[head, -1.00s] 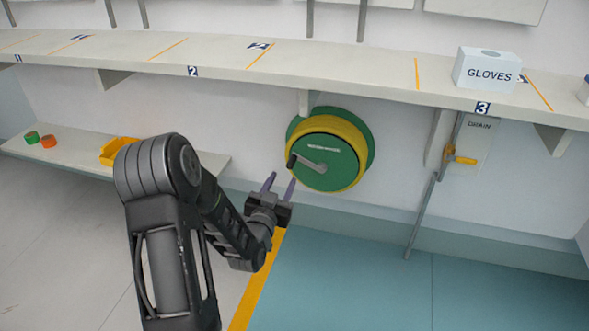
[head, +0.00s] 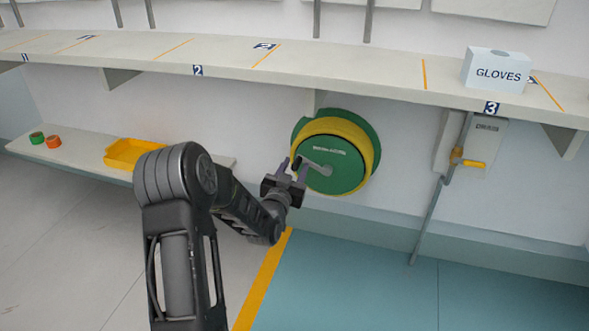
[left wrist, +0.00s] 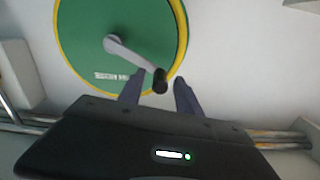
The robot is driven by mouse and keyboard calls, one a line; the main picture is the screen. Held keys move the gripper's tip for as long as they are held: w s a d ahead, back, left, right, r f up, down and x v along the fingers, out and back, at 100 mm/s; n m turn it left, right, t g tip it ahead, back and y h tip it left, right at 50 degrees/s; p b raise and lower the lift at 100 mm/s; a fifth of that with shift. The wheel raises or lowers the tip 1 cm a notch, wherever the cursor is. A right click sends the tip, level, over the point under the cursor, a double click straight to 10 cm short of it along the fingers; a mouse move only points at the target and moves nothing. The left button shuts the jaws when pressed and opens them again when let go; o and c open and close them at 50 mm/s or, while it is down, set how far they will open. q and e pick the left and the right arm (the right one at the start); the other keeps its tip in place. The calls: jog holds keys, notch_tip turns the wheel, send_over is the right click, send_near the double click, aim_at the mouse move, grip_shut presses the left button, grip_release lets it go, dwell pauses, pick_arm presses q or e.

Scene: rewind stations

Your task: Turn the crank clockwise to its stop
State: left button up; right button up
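The reel is a round green drum with a yellow rim (head: 366,140) on the wall below the shelf. Its grey crank (head: 317,165) runs from the hub toward the left side of the drum. In the left wrist view the crank arm (left wrist: 130,52) ends in a dark knob (left wrist: 160,81). My left gripper (head: 293,168) is at the knob end of the crank. In the left wrist view its two fingers (left wrist: 160,95) are apart, with the knob between or just beyond their tips; contact cannot be told. My right gripper is not in view.
A long shelf (head: 340,75) overhangs the reel, with a gloves box (head: 496,70) on it. A yellow-handled valve (head: 468,162) and pipe are on the right wall.

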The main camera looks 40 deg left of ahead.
pick_arm(q)
grip_shut()
dwell(1.3)
